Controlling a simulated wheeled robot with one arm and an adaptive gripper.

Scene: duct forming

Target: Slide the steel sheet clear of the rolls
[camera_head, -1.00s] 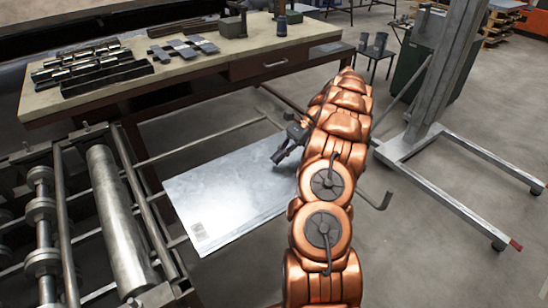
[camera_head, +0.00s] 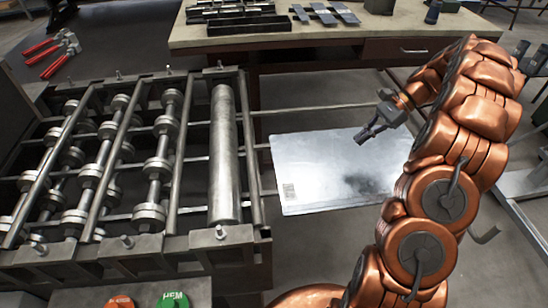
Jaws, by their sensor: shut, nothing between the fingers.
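The steel sheet (camera_head: 315,170) is a flat, pale grey plate lying to the right of the roll machine, on the thin bars that stick out from it. A small printed label shows at its lower left corner. Its left edge is beside the machine's end bar, apart from the big smooth roll (camera_head: 223,150). Several shafts with ringed rolls (camera_head: 157,168) stand further left. My gripper (camera_head: 363,139) is shut and empty over the upper right part of the sheet. I cannot tell whether it touches the sheet. My copper arm hides the sheet's right end.
A workbench (camera_head: 320,36) with metal pieces stands behind the sheet. Red-handled tools (camera_head: 50,55) lie on a dark surface at the upper left. A green button (camera_head: 174,299) and an orange one (camera_head: 120,302) are at the machine's front. Open floor (camera_head: 310,260) lies in front of the sheet.

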